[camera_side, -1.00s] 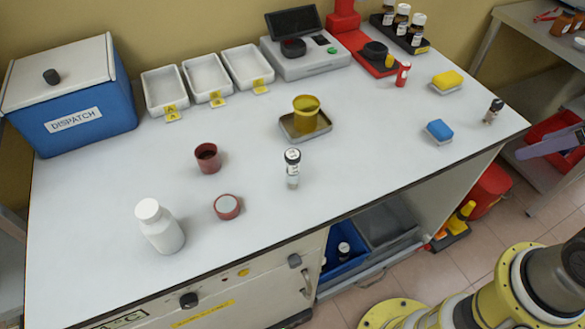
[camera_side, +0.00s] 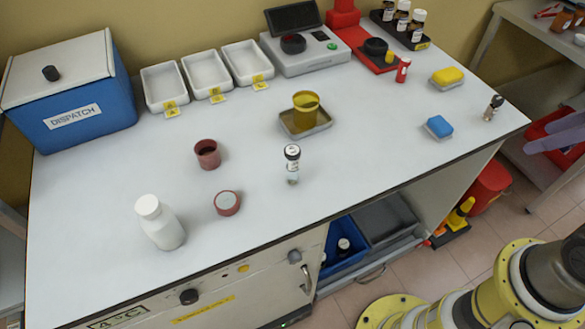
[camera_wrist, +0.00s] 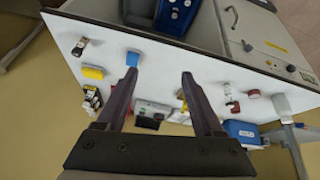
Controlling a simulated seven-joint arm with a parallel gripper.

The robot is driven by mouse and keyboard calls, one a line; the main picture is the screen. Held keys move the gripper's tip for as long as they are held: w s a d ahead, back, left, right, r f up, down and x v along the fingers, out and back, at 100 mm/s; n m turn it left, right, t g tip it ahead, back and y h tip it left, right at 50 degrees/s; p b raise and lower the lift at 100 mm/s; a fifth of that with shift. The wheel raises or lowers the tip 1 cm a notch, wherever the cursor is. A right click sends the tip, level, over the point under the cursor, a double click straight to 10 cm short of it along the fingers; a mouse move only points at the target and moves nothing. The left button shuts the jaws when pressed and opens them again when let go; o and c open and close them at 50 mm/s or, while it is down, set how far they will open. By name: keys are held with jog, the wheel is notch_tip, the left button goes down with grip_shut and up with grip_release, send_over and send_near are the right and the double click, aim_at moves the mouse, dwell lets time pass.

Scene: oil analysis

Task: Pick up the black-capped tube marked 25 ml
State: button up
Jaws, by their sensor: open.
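A clear tube with a black cap and white label (camera_side: 292,165) stands upright mid-bench in the side view. A smaller dark-capped vial (camera_side: 493,108) stands near the bench's right corner, and also shows in the wrist view (camera_wrist: 80,46). The labels are too small to read, so I cannot tell which is marked 25 ml. My gripper (camera_wrist: 160,75) is open and empty in the wrist view, well above and apart from both. Its purple fingers appear at the right edge of the side view (camera_side: 541,146).
A white bottle (camera_side: 160,223), red cup (camera_side: 207,154) and red lid (camera_side: 228,203) are left of the tube. A yellow cup (camera_side: 305,110) stands behind it on a metal tray (camera_side: 325,125). Sponges lie at right. An open drawer with a blue bin (camera_side: 334,262) is below the bench.

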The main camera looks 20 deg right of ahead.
jog(key=w+a+r+n+g, duration=0.1)
jog(key=w+a+r+n, duration=0.2)
jog(key=w+r+n, duration=0.3)
jog(key=w+a+r+n, duration=0.3)
jog(key=w+a+r, duration=0.15)
jog(key=w, duration=0.35)
jog(key=n+g, duration=0.4)
jog(key=n, duration=0.4)
send_over(292, 161)
jog(key=w, duration=0.1)
notch_tip(292, 161, down, 14)
jog(key=f, duration=0.6)
jog(key=shift+d+f, duration=0.2)
jog(key=shift+f, duration=0.1)
jog(key=shift+w+d+f, duration=0.1)
jog(key=shift+f, duration=3.15)
